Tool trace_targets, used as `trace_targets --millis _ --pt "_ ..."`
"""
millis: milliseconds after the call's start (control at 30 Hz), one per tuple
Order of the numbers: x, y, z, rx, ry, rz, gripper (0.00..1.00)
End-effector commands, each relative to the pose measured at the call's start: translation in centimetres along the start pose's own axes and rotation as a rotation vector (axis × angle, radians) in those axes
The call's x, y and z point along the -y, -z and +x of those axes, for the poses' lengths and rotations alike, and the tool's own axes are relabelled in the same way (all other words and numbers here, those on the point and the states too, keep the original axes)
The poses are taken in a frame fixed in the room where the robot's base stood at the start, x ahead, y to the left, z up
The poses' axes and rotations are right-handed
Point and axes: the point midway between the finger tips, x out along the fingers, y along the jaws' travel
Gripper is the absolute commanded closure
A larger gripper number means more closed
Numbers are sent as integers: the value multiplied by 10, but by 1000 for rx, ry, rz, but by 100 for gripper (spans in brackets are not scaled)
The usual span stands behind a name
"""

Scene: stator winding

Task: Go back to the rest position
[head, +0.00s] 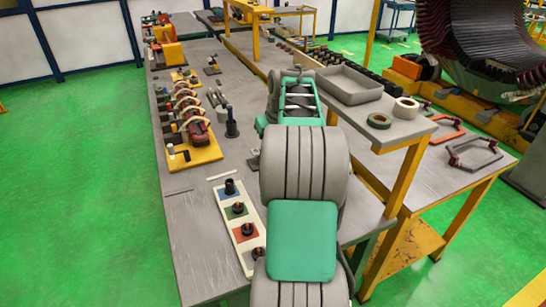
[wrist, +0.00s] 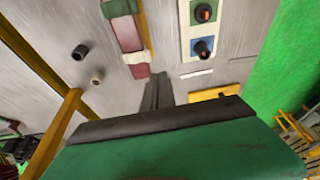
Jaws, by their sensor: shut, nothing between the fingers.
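My gripper shows in the wrist view as two dark fingers (wrist: 158,88) pressed side by side with nothing between them. They stand above the grey workbench. In the head view, my grey and green arm reaches forward over the bench and hides the fingers. The long workbench (head: 195,235) runs away from me. To the left of my arm, a white board (head: 238,222) carries several coloured squares with dark round parts on them. It also shows in the wrist view at the top (wrist: 203,45).
A yellow-based fixture with coils (head: 195,150) stands left on the bench. A raised grey shelf on yellow legs (head: 405,130) at the right bears a tray (head: 348,85), a green roll (head: 379,121) and a pale roll (head: 405,107). Green floor (head: 80,200) is clear at the left.

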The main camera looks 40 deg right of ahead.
Motion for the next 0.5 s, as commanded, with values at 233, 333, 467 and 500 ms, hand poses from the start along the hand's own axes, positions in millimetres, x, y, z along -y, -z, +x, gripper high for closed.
trace_targets --millis 233,333,467,500 --pt "14 -1 -47 0 0 0 100" --pt "16 -1 -54 1 1 0 100" --pt "14 6 -55 -29 -5 27 100" --pt "9 6 -47 -40 -12 73 100"
